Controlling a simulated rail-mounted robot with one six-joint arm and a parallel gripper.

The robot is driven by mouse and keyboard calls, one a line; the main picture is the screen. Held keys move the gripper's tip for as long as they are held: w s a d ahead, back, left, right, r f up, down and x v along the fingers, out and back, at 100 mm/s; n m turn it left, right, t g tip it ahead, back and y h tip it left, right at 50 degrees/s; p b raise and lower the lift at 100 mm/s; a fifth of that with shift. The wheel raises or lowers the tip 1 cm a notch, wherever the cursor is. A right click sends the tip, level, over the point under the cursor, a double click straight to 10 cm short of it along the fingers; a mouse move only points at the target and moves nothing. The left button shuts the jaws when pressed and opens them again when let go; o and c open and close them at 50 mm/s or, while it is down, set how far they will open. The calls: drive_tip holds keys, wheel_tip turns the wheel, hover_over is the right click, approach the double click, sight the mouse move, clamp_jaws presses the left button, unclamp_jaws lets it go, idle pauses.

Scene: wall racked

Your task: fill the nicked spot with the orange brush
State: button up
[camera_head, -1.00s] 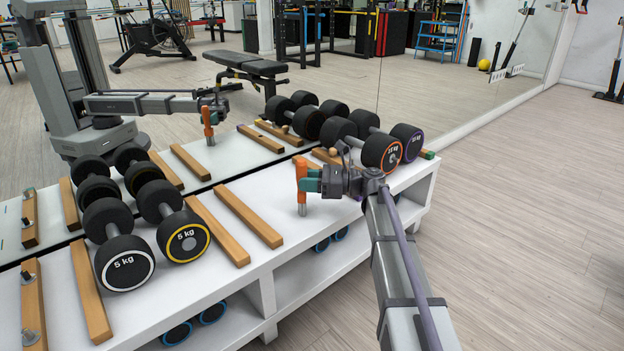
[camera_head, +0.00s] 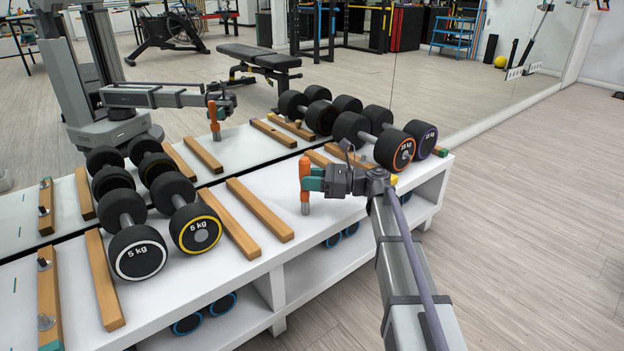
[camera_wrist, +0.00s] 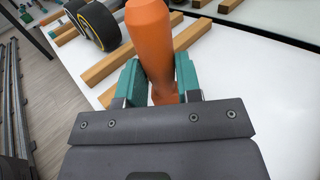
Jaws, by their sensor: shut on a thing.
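The orange brush (camera_head: 304,171) stands upright over the white rack top, with its handle up. My gripper (camera_head: 311,181) is shut on it, with the green fingers on either side of the handle. The wrist view also shows the brush (camera_wrist: 150,35) between the two fingers of my gripper (camera_wrist: 158,80). The lower end of the brush is close to the white rack (camera_head: 330,214); I cannot tell whether it touches. I cannot make out the nicked spot in either view.
Wooden rails (camera_head: 260,210) lie on the rack top left of the brush. Dumbbells with yellow (camera_head: 200,234) and white (camera_head: 139,261) rings rest further left. An orange-ringed dumbbell (camera_head: 404,154) is behind my gripper to the right. A mirror (camera_head: 470,100) stands behind the rack.

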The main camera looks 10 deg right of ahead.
drive_tip(key=w+d, duration=0.7)
drive_tip(key=d, duration=0.1)
idle(1.8)
drive_tip(key=shift+s+a+f, duration=0.1)
drive_tip(key=shift+s+a, duration=0.8)
drive_tip(key=shift+a, duration=0.6)
drive_tip(key=shift+s+a+r, duration=0.1)
drive_tip(key=shift+s+a, duration=0.8)
drive_tip(key=shift+a, duration=0.6)
drive_tip(key=shift+s+a+f, duration=0.1)
drive_tip(key=shift+s+a, duration=0.8)
drive_tip(key=shift+a, duration=0.6)
